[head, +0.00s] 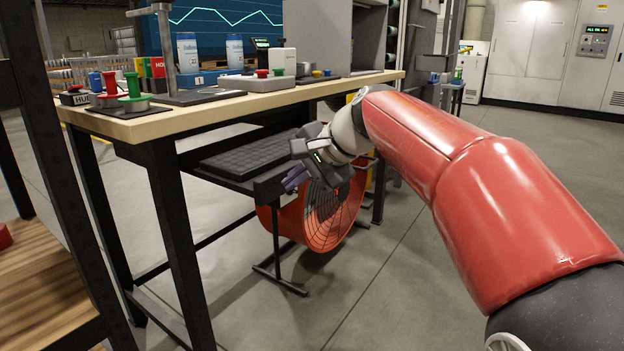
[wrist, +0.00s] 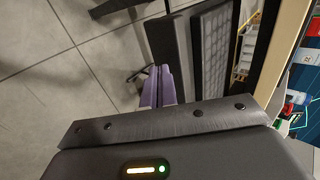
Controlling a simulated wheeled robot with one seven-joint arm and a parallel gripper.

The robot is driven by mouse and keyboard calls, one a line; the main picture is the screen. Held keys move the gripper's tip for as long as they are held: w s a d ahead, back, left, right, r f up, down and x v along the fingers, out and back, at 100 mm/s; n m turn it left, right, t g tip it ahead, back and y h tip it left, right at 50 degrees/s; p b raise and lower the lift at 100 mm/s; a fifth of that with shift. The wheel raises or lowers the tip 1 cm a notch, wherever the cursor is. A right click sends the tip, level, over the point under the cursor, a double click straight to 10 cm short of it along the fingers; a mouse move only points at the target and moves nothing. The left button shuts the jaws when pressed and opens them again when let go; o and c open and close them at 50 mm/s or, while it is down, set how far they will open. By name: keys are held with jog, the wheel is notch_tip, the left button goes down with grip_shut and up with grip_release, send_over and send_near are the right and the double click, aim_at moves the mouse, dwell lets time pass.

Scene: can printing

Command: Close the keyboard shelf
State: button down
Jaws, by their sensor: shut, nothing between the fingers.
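The keyboard shelf (head: 262,181) is a dark tray pulled out from under the wooden table top, with a black keyboard (head: 250,156) on it. Its dark front edge also shows in the wrist view (wrist: 172,62), with the keyboard (wrist: 212,50) behind it. My gripper (head: 293,180) has purple fingers, closed together and empty. It is in front of the shelf's front edge, near the right end in the head view. In the wrist view the purple fingertips (wrist: 158,72) lie beside the front edge; I cannot tell whether they touch it.
The table top (head: 140,125) above the shelf carries buttons, two cans and a monitor. A red round fan (head: 330,215) stands on the floor behind my gripper. A wooden-topped stand (head: 40,285) is at the lower left. The floor in front of the table is open.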

jog(key=shift+w+a, duration=0.15)
jog(key=shift+a, duration=0.05)
jog(key=shift+a, duration=0.1)
